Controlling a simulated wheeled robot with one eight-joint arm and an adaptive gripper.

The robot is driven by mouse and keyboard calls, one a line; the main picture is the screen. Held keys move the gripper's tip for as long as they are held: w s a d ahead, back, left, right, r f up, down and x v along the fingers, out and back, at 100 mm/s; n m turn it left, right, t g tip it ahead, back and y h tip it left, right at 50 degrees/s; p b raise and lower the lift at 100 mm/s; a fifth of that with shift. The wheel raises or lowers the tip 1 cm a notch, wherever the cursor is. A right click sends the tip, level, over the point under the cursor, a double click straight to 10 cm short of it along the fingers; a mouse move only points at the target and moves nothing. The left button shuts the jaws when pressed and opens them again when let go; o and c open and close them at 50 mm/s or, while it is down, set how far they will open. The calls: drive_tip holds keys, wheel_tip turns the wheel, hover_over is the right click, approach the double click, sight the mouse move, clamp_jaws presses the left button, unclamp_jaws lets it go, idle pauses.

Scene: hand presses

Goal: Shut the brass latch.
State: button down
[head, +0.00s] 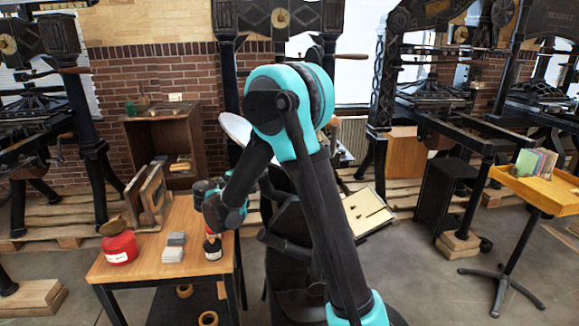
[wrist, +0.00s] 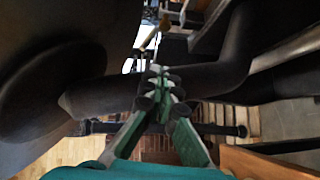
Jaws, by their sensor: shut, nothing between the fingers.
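My gripper (wrist: 160,75) shows in the wrist view, with its green fingers drawn together at their dark tips and nothing seen between them. Dark, curved black parts surround it there. In the head view my arm bends down to the left, and its teal wrist is over the right side of a wooden table; the fingertips cannot be made out there. I cannot clearly pick out the brass latch in either view. A small brass-coloured piece (wrist: 150,42) shows beyond the fingertips in the wrist view, too blurred to identify.
The wooden table (head: 140,268) holds a red tin (head: 120,247), grey blocks (head: 174,247), upright wooden frames (head: 151,193) and a dark bottle (head: 213,250). Black hand presses stand behind and to the right. A yellow side table (head: 545,192) stands at the right. Open floor lies in front of it.

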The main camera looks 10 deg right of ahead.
drive_tip(key=s+d+x, duration=0.2)
drive_tip(key=x, duration=1)
drive_tip(key=shift+w+d, duration=0.3)
drive_tip(key=shift+w, duration=0.05)
